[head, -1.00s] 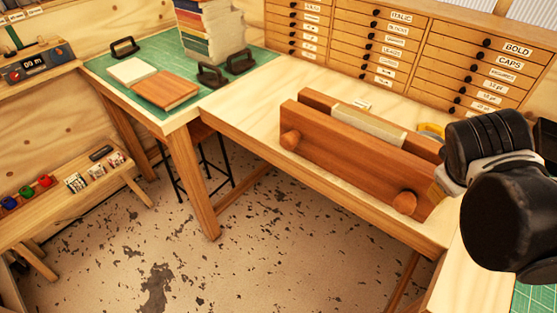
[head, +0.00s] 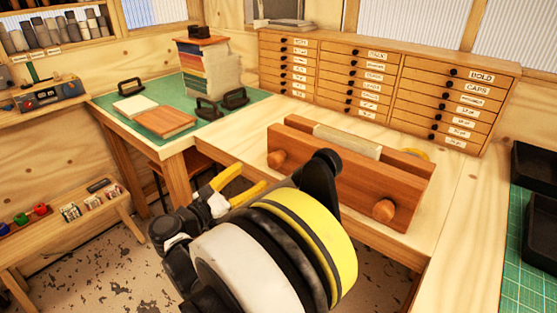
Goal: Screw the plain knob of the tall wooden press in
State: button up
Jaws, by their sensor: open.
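The wooden press (head: 335,182) stands on the pale bench, with two reddish-brown boards around a pale block (head: 347,141). Its front board has a left knob (head: 276,158) and a right knob (head: 384,210). My gripper (head: 252,177) has yellow fingers, is open and empty, and shows in front of and to the left of the press, below the left knob in the picture. It appears apart from both knobs. My arm hides part of the press's lower front.
A drawer cabinet (head: 375,90) stands behind. A green mat (head: 130,110) at left holds books (head: 212,65) and black handled objects (head: 208,108). Black trays (head: 540,225) lie at right. The bench right of the press is clear.

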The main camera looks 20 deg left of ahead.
aim_at(272, 162)
jog(key=b+x, duration=0.3)
jog(key=x, duration=0.7)
jog(key=shift+w+d, duration=0.15)
jog(key=shift+w, duration=0.1)
jog(key=c, duration=1.2)
